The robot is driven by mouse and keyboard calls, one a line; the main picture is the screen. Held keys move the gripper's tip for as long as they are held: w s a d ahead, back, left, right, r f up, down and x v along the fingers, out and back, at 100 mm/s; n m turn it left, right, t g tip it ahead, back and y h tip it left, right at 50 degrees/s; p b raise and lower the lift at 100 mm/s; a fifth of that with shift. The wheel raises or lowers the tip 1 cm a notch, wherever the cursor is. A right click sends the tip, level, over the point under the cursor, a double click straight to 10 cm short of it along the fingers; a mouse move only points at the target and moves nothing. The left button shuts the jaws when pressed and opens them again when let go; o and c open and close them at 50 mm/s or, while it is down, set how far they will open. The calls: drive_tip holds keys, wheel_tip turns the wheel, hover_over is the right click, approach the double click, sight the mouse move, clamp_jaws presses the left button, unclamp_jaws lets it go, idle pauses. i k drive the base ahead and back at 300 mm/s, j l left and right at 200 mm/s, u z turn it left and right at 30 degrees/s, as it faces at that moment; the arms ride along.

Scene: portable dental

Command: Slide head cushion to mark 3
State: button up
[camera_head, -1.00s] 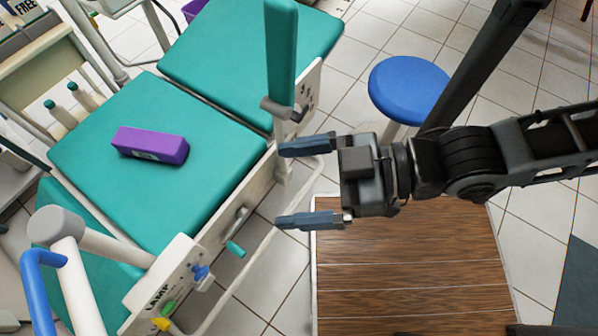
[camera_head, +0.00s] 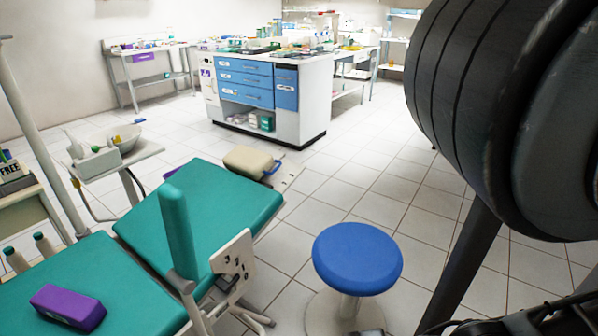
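A beige cushion (camera_head: 250,162), which looks like the head cushion, sits at the far end of the green dental chair (camera_head: 215,205). A small blue part (camera_head: 272,168) shows at its right side, beside a pale plate (camera_head: 286,178) whose markings are too small to read. I cannot tell which mark the cushion stands at. My gripper is out of view; only a large dark link of my arm fills the right side.
A blue round stool (camera_head: 357,258) stands right of the chair. A raised green armrest (camera_head: 177,230) stands at the chair's near side. A purple box (camera_head: 68,307) lies on the seat. A blue-drawered cabinet (camera_head: 245,82) stands behind; tiled floor between is clear.

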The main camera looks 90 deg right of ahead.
sight(253, 164)
drive_tip(key=k+z, duration=0.2)
drive_tip(key=z, duration=0.2)
drive_tip(key=k+l+z, duration=0.1)
drive_tip(key=z, duration=0.3)
drive_tip(key=k+l+z, duration=0.1)
drive_tip(key=z, duration=0.25)
drive_tip(key=i+j+z, duration=0.15)
drive_tip(key=j+z, duration=0.5)
drive_tip(key=j, duration=0.2)
drive_tip(key=i+j+z, duration=0.1)
drive_tip(key=j+z, duration=0.25)
drive_tip(key=j, duration=0.15)
drive_tip(key=i+j+z, duration=0.1)
drive_tip(key=i, duration=0.1)
